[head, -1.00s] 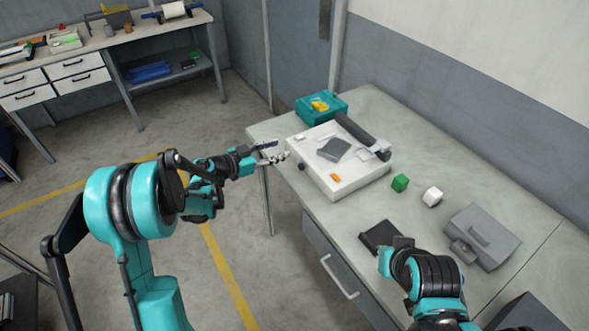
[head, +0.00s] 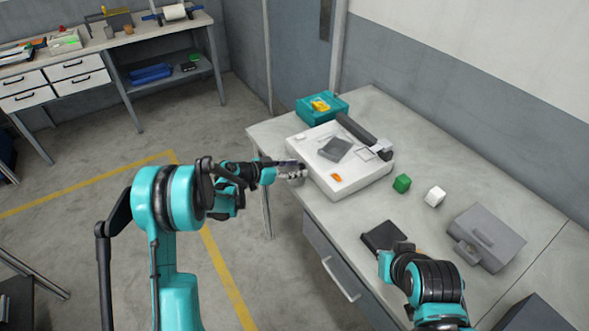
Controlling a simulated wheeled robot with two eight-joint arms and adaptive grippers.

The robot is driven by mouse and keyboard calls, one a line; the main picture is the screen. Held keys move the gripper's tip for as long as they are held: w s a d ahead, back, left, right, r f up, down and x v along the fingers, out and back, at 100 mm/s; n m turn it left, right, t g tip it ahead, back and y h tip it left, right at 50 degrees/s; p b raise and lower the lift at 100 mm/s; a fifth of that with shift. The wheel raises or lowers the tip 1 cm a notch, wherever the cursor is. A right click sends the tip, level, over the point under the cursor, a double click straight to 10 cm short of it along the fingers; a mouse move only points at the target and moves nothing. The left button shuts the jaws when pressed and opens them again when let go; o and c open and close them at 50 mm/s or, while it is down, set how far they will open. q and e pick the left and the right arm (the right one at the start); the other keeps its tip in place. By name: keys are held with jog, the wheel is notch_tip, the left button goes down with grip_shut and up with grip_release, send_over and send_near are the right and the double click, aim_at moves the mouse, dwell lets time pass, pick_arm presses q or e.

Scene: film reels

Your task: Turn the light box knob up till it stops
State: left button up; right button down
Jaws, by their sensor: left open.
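The light box (head: 350,182) is the white box on the grey table, with a dark grey square piece and a small orange piece on its top. My left gripper (head: 291,171) is open at the box's left front side, its fingers touching or very close to that side. The knob cannot be made out there; the fingers seem to cover it. Whether the fingers are around the knob cannot be told.
A teal bin (head: 322,107) stands behind the light box, and a dark roller (head: 362,136) lies along its back edge. A green cube (head: 402,183), a white cube (head: 435,196), a black flat item (head: 383,237) and a grey case (head: 486,237) are to the right.

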pick_arm(q)
jog(key=shift+c, duration=0.2)
grip_shut()
jog(key=shift+t, duration=0.3)
jog(key=shift+s+d+m+t+y+b, duration=0.1)
jog(key=shift+m+t+y+b, duration=0.5)
jog(key=shift+m, duration=0.5)
jog(key=shift+s+m+t+b, duration=0.1)
jog(key=shift+m+t+b, duration=0.6)
jog(key=shift+m+b, duration=0.4)
